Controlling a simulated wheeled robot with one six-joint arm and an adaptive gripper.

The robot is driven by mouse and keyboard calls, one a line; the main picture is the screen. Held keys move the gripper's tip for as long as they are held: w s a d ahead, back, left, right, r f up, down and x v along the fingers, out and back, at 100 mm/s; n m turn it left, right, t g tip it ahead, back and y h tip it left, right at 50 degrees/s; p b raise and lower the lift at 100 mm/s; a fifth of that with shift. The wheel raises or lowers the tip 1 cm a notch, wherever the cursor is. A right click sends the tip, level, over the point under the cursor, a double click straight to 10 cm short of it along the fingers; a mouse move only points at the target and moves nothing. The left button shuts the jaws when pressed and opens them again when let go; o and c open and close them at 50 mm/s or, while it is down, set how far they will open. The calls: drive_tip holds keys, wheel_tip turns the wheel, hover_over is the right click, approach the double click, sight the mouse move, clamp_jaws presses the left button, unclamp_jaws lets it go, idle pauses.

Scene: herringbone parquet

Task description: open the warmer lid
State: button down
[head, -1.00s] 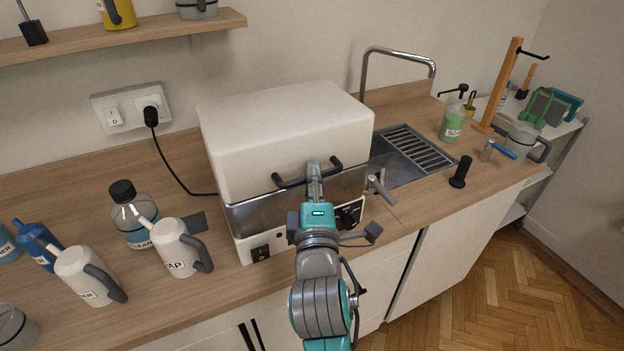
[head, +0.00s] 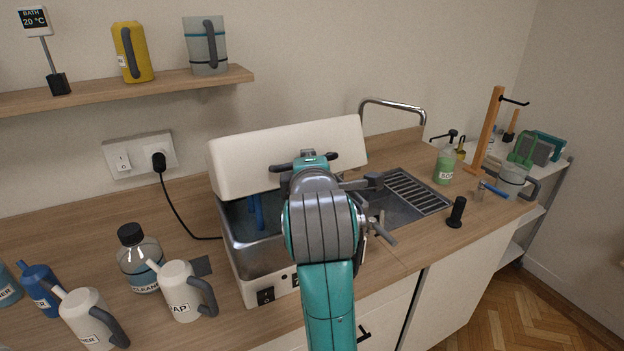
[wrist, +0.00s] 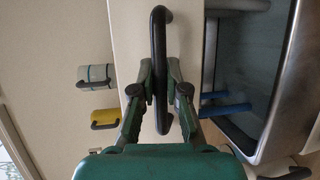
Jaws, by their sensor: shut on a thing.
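The warmer (head: 265,278) stands on the counter with its white lid (head: 240,161) tilted up at the front and hinged at the back. Its steel basin (head: 240,222) shows open below the lid, with blue parts (head: 258,211) inside. The lid's dark bar handle (head: 331,159) is in my gripper (head: 305,163). In the wrist view my gripper (wrist: 159,88) is shut around the handle (wrist: 160,45), with a finger on each side. My arm hides the middle of the warmer's front in the head view.
A cleaner bottle (head: 139,262) and a white jug (head: 184,290) stand left of the warmer. A sink (head: 405,200) with a tap (head: 393,106) lies to its right. A shelf (head: 120,92) hangs on the wall, up and left. A black cord runs from the socket (head: 139,154).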

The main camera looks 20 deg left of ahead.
drive_tip(key=shift+w+a+r, duration=0.2)
drive_tip(key=shift+r, duration=0.2)
drive_tip(key=shift+w+a+r, duration=0.15)
drive_tip(key=shift+a+r, duration=0.05)
drive_tip(key=shift+r, duration=0.15)
drive_tip(key=c, duration=1.2)
unclamp_jaws()
drive_tip(key=v, duration=1.2)
drive_tip(key=shift+f, duration=0.15)
